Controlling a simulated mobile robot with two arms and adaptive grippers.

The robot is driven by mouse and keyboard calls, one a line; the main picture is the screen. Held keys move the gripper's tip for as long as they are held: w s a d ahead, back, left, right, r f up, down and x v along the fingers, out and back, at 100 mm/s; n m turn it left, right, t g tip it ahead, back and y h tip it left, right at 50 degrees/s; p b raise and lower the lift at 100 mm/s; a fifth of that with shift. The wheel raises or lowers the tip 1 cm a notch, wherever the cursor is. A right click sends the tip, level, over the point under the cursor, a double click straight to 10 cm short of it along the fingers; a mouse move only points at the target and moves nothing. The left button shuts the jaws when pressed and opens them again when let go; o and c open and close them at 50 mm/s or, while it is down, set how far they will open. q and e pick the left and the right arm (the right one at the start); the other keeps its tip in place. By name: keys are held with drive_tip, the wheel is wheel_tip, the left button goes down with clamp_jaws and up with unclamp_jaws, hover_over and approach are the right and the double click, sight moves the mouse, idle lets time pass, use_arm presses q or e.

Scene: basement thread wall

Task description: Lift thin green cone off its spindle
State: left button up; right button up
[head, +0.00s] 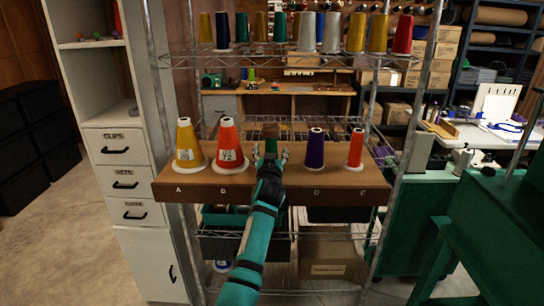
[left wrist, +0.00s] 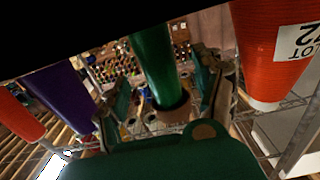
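The thin green cone (head: 271,146) stands at the middle place of the wooden spindle board (head: 230,190), partly hidden behind my left gripper (head: 270,152). In the left wrist view the green cone (left wrist: 153,62) lies between the two fingers of the left gripper (left wrist: 165,95). A gap shows on each side of it, so the gripper looks open around the cone. The cone's spindle and base are hidden. My right gripper is not in view.
On the board, a yellow cone (head: 187,145) and a red cone (head: 229,145) stand to the left; a purple cone (head: 314,150) and a thinner red-orange cone (head: 355,149) stand to the right. Wire shelf posts (head: 396,200) flank the board. More cones line the upper shelf (head: 290,60).

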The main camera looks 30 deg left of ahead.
sight(271, 126)
use_arm(q)
drive_tip(key=c, duration=1)
drive_tip(key=shift+r+p, duration=0.9)
drive_tip(key=shift+r, duration=0.15)
wheel_tip(271, 126, up, 6)
drive_tip(key=p, duration=0.4)
drive_tip(key=shift+f, duration=0.15)
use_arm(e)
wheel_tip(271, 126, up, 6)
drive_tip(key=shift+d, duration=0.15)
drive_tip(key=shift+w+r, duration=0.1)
use_arm(q)
wheel_tip(271, 126, up, 4)
drive_tip(key=p, duration=0.3)
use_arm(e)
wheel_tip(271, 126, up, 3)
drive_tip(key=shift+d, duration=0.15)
